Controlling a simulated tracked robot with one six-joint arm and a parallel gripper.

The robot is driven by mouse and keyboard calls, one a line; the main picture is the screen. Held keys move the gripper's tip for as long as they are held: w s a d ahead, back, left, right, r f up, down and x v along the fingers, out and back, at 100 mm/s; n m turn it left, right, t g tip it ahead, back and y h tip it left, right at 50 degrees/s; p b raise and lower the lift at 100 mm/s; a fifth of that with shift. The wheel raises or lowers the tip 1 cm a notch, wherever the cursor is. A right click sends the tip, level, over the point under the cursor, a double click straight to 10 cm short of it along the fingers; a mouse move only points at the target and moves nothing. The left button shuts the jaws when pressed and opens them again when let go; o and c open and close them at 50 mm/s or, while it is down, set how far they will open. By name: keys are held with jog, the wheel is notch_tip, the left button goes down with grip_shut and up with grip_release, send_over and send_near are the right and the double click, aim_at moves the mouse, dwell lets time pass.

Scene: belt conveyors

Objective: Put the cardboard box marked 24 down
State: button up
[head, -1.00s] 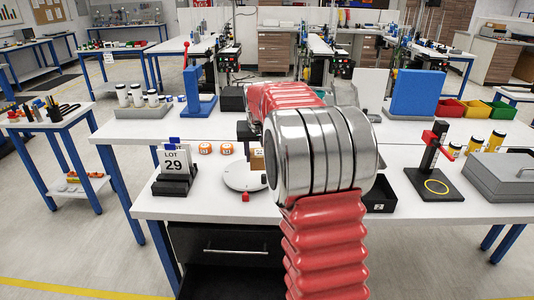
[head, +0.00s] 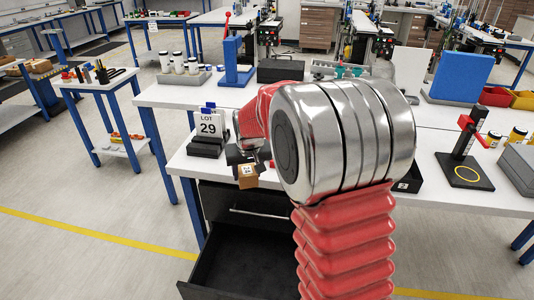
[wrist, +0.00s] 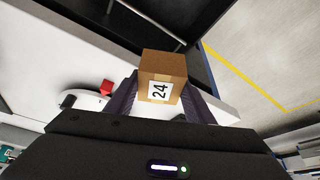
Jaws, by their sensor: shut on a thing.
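The cardboard box marked 24 (wrist: 165,68) is a small brown cube with a white label. My gripper (wrist: 163,100) is shut on it, one dark finger on each side, in the wrist view. In the head view the box (head: 247,182) hangs from my gripper (head: 246,163) near the front edge of the white table, in front of the LOT 29 sign. My red and silver arm hides much of the table behind it.
A dark drawer (head: 240,262) stands open below the table's front edge. The LOT 29 sign (head: 209,127) stands at the table's left end. A black stand with a red clamp (head: 466,150) is on the right. A yellow line (head: 90,236) crosses the floor.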

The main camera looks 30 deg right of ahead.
jog(key=s+a+f+n, duration=0.1)
jog(key=s+a+f, duration=0.1)
jog(key=a, duration=0.3)
jog(key=s+a+f+n+y, duration=0.1)
jog(key=s+a+f, duration=0.2)
jog(key=a, duration=0.2)
jog(key=shift+a+f, duration=0.2)
jog(key=shift+f, duration=0.1)
jog(key=shift+s, duration=0.15)
